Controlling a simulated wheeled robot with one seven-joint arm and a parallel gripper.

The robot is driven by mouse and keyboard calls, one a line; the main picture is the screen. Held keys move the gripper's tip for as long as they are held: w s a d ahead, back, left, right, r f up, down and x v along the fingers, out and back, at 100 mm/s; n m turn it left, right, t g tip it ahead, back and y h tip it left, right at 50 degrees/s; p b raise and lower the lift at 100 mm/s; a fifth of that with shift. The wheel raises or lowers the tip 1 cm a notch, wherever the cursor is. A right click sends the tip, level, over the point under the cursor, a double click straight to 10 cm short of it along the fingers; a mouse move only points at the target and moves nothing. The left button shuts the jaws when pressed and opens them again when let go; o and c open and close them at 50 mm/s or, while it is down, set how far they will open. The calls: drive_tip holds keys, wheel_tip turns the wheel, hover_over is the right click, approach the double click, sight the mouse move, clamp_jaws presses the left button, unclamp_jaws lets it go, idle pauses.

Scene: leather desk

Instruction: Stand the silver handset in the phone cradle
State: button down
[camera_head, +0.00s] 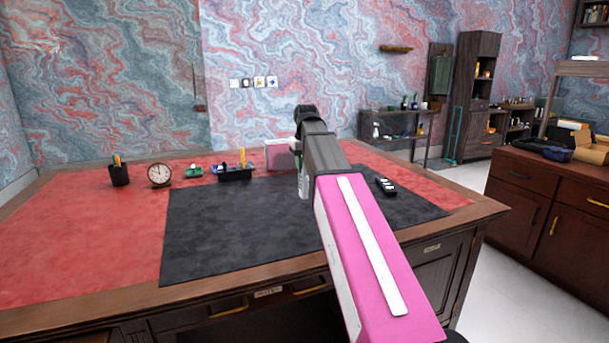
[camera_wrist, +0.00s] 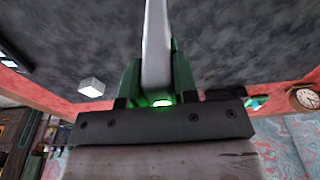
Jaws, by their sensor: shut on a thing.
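My gripper (camera_wrist: 158,88) has green fingers shut on the silver handset (camera_wrist: 157,40), a smooth grey slab that extends from between them over the dark mat in the wrist view. In the head view my gripper (camera_head: 301,160) is mostly hidden by my arm, and a pale grey part of the handset (camera_head: 304,187) shows just below it, over the mat's far part. I cannot tell whether the handset touches the mat. I cannot surely identify the phone cradle; a small white block (camera_wrist: 91,88) stands near the mat's edge in the wrist view.
A black strip with white tops (camera_head: 385,186) lies on the mat (camera_head: 240,225), right of my arm. A pen tray (camera_head: 235,174), green item (camera_head: 194,171), clock (camera_head: 159,174), pencil cup (camera_head: 119,174) and pinkish box (camera_head: 278,156) line the back. The mat's left and front are clear.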

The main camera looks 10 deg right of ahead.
sight(305, 173)
drive_tip(key=shift+w+d+f, duration=0.1)
drive_tip(key=shift+f, duration=1)
drive_tip(key=shift+w+d+f, duration=0.1)
drive_tip(key=shift+f, duration=1)
drive_tip(key=c, duration=0.9)
unclamp_jaws()
drive_tip(key=shift+f, duration=0.1)
drive_tip(key=r, duration=0.4)
drive_tip(key=s+r, duration=0.1)
drive_tip(key=r, duration=0.7)
drive_tip(key=shift+s+d+r, duration=0.1)
drive_tip(key=shift+s+d, duration=0.05)
drive_tip(key=shift+s, duration=0.1)
